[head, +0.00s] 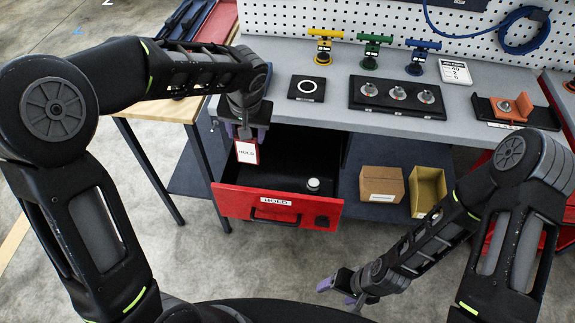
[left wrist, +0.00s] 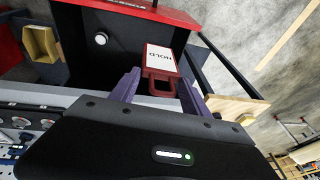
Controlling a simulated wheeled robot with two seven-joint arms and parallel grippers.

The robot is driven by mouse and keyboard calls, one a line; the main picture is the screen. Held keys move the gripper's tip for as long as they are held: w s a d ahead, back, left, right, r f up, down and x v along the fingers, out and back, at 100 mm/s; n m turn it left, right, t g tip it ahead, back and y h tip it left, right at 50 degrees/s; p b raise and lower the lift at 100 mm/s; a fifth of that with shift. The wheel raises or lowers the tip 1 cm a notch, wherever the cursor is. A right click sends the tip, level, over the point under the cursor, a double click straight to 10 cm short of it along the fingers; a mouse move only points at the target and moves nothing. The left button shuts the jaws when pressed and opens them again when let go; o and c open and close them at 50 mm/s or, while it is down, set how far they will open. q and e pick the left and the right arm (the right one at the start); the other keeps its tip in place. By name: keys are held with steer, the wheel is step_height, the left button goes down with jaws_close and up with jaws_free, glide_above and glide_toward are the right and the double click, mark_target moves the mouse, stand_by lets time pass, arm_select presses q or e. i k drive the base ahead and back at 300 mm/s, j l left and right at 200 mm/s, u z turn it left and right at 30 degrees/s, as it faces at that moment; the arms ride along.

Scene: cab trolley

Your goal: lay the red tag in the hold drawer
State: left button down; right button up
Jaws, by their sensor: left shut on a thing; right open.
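The red tag (head: 247,152), with a white face reading HOLD, hangs from my left gripper (head: 244,132) in the head view. In the left wrist view the tag (left wrist: 160,57) sits between the two purple fingers of my left gripper (left wrist: 160,86), which is shut on its handle end. The red hold drawer (head: 235,203) is pulled out, with a HOLD label on its front. The tag hangs over the left part of the open drawer, apart from its floor as far as I can see. A small round metal piece (head: 313,184) stands inside the drawer. My right gripper (head: 340,285) is open and empty, low in front.
The grey bench top (head: 305,65) carries a black tray (head: 396,97) of metal parts and several coloured T-handled tools. A cardboard box (head: 381,184) and an open yellow bin (head: 427,190) stand on the shelf right of the drawer. A wooden table (head: 168,107) adjoins the left.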

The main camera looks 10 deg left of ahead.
mark_target(283, 162)
steer(key=i+l, duration=0.1)
steer(key=l, duration=0.35)
steer(key=i+l, duration=0.15)
steer(key=l, duration=0.3)
steer(key=i+l, duration=0.1)
steer(key=l, duration=0.35)
steer(key=i+l, duration=0.15)
steer(key=l, duration=0.3)
